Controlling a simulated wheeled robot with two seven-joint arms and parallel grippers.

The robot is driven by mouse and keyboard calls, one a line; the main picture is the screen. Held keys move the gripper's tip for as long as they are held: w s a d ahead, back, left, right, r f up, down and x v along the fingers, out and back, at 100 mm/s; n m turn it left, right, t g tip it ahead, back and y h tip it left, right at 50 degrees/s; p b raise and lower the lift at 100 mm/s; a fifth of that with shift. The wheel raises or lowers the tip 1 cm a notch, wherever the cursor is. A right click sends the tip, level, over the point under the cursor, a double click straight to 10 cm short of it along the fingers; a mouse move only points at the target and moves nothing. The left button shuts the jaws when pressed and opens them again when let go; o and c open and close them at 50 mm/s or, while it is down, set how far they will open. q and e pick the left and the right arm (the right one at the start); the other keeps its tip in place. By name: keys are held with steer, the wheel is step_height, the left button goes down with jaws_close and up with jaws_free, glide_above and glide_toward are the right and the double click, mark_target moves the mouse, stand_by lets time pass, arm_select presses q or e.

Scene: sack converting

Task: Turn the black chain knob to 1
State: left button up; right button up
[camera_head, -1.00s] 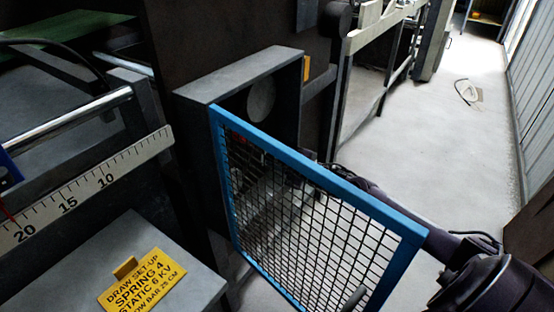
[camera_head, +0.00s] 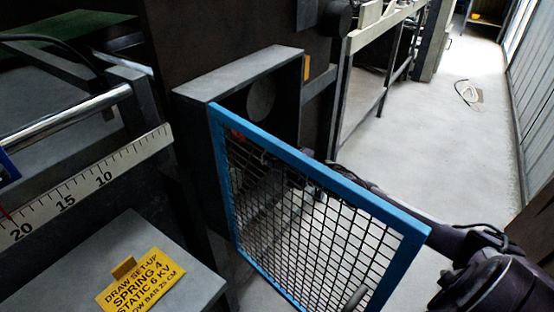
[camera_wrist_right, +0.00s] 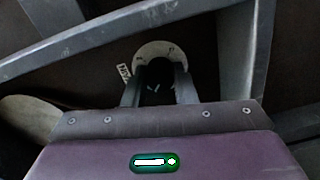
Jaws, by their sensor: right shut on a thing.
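My right gripper (camera_wrist_right: 158,74) is shut on a black knob (camera_wrist_right: 157,88), which sits between its two fingers. A round pale dial plate (camera_wrist_right: 160,49) shows behind the knob. Its marks are too small to read, and the fingers and the gripper body hide part of the dial and knob. In the head view my right arm comes in from the right and passes behind the blue-framed mesh door (camera_head: 330,182). The gripper and knob are mostly hidden there by the mesh and shadow. My left gripper is in neither view.
The mesh door stands open from a grey box housing (camera_head: 240,75). Grey bars (camera_wrist_right: 235,50) cross close around the gripper in the wrist view. A ruled scale (camera_head: 85,190) and a yellow set-up sign (camera_head: 141,281) are at left. The floor (camera_head: 440,130) at right is mostly clear.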

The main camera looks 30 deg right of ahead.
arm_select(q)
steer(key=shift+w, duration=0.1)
arm_select(e)
steer(key=o, duration=1)
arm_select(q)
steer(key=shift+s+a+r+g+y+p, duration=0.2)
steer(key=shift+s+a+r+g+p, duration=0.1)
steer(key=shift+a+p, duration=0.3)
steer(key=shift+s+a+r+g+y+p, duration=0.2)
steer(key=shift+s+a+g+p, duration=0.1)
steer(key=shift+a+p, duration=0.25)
arm_select(e)
steer(key=v, duration=0.7)
steer(key=shift+s+d, duration=0.2)
steer(key=shift+s, duration=0.15)
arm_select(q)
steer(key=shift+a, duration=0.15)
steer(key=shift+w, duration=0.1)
